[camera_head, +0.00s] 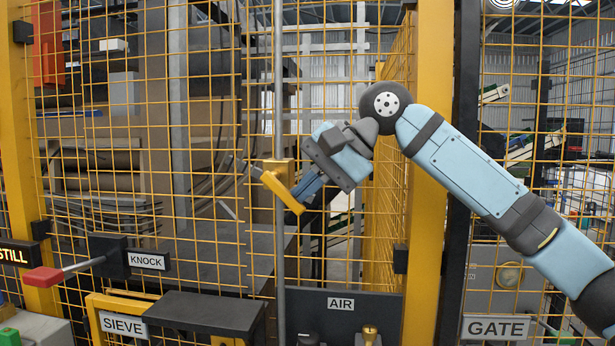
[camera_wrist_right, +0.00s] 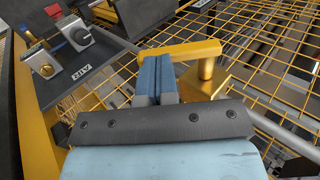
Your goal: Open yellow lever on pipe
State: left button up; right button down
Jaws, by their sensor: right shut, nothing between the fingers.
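The yellow lever (camera_head: 283,192) sits on a yellow valve block on the grey upright pipe (camera_head: 279,90). In the head view its handle slants down to the right from the pipe. My right gripper (camera_head: 308,188) is shut and empty, its blue fingers just right of the handle. In the right wrist view, the shut fingers (camera_wrist_right: 157,72) overlap the lever (camera_wrist_right: 190,50) near the handle's left end, and the valve block (camera_wrist_right: 212,85) is right of them. I cannot tell whether fingers and handle touch. My left gripper is out of view.
A yellow wire-mesh fence (camera_head: 215,150) stands behind the pipe. A dark AIR panel (camera_head: 370,306) with knobs is below. A red-handled KNOCK lever (camera_head: 75,268) and a dark SIEVE stand (camera_head: 205,312) are at lower left. A yellow post (camera_head: 433,70) rises behind my right arm.

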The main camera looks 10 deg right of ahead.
aim_at(305, 207)
jog(key=shift+s+a+f+y, duration=0.1)
jog(key=shift+f+y, duration=0.3)
jog(key=shift+y, duration=0.2)
jog(key=shift+f+t+y+b, duration=0.35)
jog(key=shift+f+y, duration=0.1)
jog(key=shift+y, duration=0.35)
jog(key=shift+a+f+y, duration=0.25)
jog(key=shift+f+y, duration=0.2)
jog(key=shift+y, duration=0.45)
jog(key=shift+w+a+f+t+y+b, duration=0.15)
jog(key=shift+t+y+b, duration=0.1)
jog(key=shift+y, duration=0.15)
jog(key=shift+w+a+f+t+y+b, duration=0.15)
jog(key=shift+y+b, duration=0.1)
jog(key=shift+y, duration=0.15)
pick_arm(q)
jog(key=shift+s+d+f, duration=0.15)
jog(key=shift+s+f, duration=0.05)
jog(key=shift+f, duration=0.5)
pick_arm(e)
jog(key=shift+s+r, duration=0.1)
jog(key=shift+r, duration=0.1)
